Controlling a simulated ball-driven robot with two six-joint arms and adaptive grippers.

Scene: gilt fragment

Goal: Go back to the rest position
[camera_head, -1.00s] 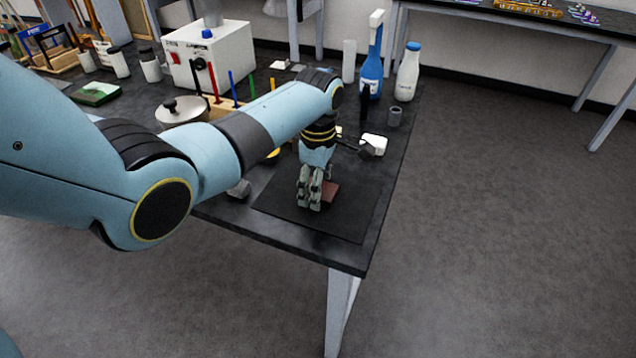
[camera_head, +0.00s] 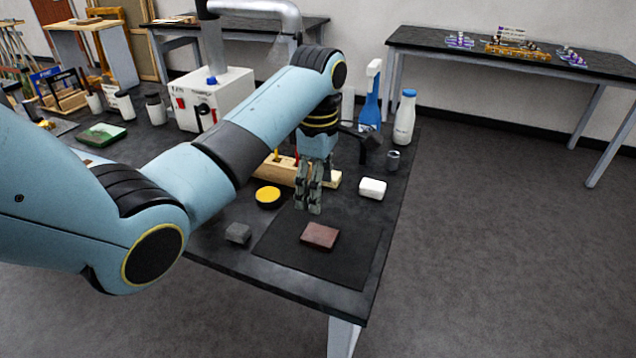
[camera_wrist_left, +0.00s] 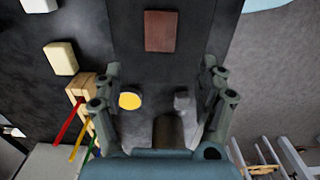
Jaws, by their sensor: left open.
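My left gripper (camera_head: 309,200) is open and empty, raised above the table behind the dark mat. In the left wrist view its fingers (camera_wrist_left: 160,95) stand wide apart with nothing between them. A reddish-brown block (camera_head: 320,236) lies flat on the black mat (camera_head: 352,262), apart from the gripper; it also shows in the left wrist view (camera_wrist_left: 160,31). My right gripper is in neither view.
A blue spray bottle (camera_head: 369,108) and a white bottle (camera_head: 405,117) stand behind. Floor at right is clear.

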